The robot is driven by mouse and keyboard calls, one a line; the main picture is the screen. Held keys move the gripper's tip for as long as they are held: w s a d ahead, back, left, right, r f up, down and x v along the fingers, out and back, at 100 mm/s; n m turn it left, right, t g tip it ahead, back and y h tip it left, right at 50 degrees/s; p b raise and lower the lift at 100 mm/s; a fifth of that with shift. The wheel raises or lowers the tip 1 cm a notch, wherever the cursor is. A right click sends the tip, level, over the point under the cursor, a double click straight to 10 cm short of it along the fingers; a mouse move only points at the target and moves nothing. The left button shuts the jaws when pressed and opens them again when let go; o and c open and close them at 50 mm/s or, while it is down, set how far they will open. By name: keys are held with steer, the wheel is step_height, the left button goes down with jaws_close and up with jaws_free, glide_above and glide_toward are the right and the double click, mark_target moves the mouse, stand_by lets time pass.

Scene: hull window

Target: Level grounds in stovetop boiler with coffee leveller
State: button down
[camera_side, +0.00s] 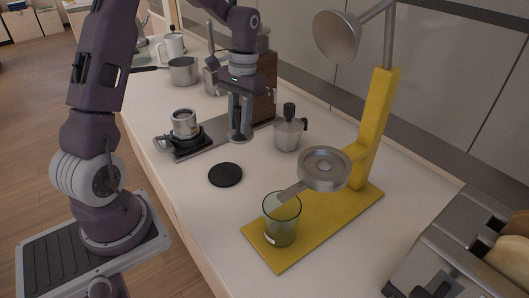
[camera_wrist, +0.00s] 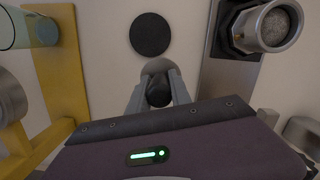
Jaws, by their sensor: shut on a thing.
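The silver boiler (camera_side: 184,128) stands upright on a black holder on a grey base plate, left of my gripper. In the wrist view the boiler (camera_wrist: 267,27) is at the upper right, with speckled grounds (camera_wrist: 281,22) inside its rim. My gripper (camera_side: 240,118) is upright and shut on the coffee leveller (camera_side: 240,137). In the wrist view my gripper (camera_wrist: 159,93) has a finger on each side of the dark, rounded leveller (camera_wrist: 158,67); the fingers hide part of it. The leveller is apart from the boiler. I cannot tell whether its underside touches anything.
A black disc (camera_side: 225,174) lies flat on the white counter. The pot's upper part (camera_side: 288,132) stands to the right. A yellow stand (camera_side: 372,130) with a glass (camera_side: 282,220) is in front. A metal jug and a mug stand behind. A toaster (camera_side: 470,245) is at the lower right.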

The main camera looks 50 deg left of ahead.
steer(key=s+a+r+n, duration=0.3)
steer(key=s+a+r, duration=0.1)
steer(key=a, duration=0.4)
steer(key=s+a+r+n, duration=0.2)
steer(key=s+a+r, duration=0.3)
steer(key=a, duration=0.3)
steer(key=shift+r+n+t+h, duration=0.3)
steer(key=shift+r+n+h, duration=0.1)
steer(key=shift+r, duration=0.25)
steer(key=shift+f, duration=2.5)
steer(key=shift+f, duration=1.4)
steer(key=shift+r, duration=0.1)
